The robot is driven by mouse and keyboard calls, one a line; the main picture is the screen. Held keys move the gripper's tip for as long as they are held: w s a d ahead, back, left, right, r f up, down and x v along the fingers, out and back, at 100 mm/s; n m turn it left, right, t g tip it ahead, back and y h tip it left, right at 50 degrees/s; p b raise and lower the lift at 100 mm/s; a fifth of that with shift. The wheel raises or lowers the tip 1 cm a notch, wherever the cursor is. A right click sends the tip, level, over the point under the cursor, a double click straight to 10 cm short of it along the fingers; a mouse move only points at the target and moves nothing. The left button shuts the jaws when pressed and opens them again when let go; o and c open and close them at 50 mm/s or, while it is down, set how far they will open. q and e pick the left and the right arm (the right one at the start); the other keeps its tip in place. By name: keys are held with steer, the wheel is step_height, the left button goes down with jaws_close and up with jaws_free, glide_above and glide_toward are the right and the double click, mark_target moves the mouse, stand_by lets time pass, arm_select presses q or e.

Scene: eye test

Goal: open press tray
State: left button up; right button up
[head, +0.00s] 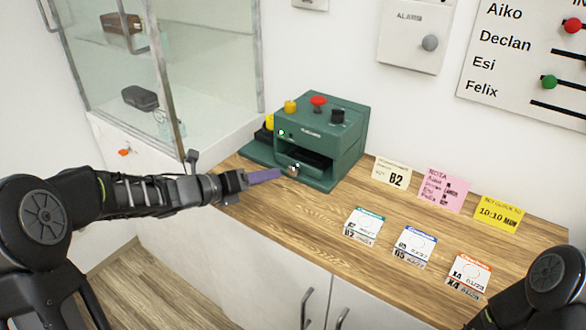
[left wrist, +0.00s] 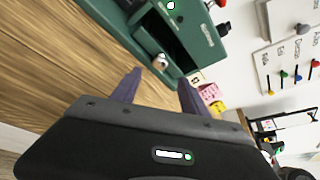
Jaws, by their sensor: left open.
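The green press (head: 345,135) stands on the wooden counter against the wall. Its tray front (head: 302,181) is low in the press and carries a small round metallic knob (head: 293,171). A dark slot opens above and beside the knob. My left gripper (head: 278,174), with purple fingers, points at the knob from the left, close to it. In the left wrist view, the fingers of my left gripper (left wrist: 158,90) are apart with nothing between them. The knob (left wrist: 160,61) appears just beyond the fingertips, roughly centred in the gap. My right gripper is outside the view; only part of that arm shows.
A red button (head: 318,101), a yellow knob and a black knob sit on the press. Sticky notes (head: 443,190) and several badge cards (head: 416,244) lie to the right. A glass cabinet (head: 160,60) is at the left. The counter in front of the press (head: 290,225) is clear.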

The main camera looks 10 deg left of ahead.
mark_target(290, 172)
arm_select(q)
steer(key=shift+s, duration=0.1)
steer(key=shift+x, duration=3.95)
jaws_close()
